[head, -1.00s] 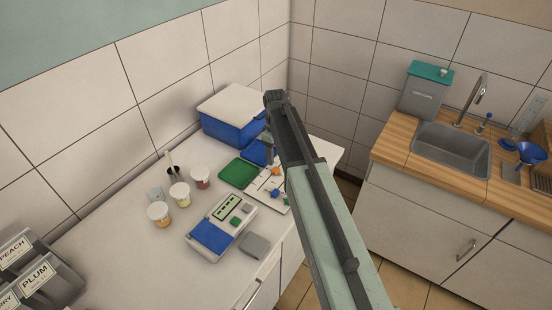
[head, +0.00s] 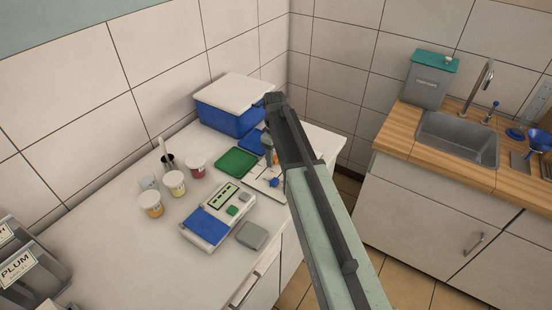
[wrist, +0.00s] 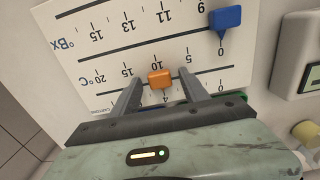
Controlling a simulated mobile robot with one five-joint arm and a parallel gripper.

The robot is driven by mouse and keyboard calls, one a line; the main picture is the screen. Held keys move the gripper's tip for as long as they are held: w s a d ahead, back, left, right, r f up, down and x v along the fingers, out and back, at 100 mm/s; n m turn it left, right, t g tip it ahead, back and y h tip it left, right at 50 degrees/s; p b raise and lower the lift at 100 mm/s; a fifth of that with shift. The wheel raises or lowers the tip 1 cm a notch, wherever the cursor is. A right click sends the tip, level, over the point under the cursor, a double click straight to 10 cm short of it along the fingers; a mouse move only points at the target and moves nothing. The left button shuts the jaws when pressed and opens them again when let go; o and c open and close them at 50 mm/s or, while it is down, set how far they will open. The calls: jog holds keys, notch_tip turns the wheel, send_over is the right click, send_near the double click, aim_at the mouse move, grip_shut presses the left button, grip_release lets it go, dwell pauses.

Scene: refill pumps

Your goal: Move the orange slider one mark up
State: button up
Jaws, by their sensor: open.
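The orange slider (wrist: 160,78) sits on the lower line of a white scale board (wrist: 75,40), close to the mark labelled 10. Numbers and marks run along the lines, with °Bx and °C at the left. My gripper (wrist: 161,74) is open, with one finger on each side of the orange slider. A gap shows on both sides in the wrist view; whether the slider lies fully between the fingertips in depth I cannot tell. In the head view my arm hides part of the board (head: 268,196).
Left of the board are a green tray (head: 237,162) and a blue-and-white device (head: 215,215). A blue box with a white lid (head: 232,105) stands behind. Several small cups (head: 174,184) stand further left. The sink counter (head: 400,155) is at the right.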

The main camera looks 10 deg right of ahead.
grip_shut()
dwell(1.3)
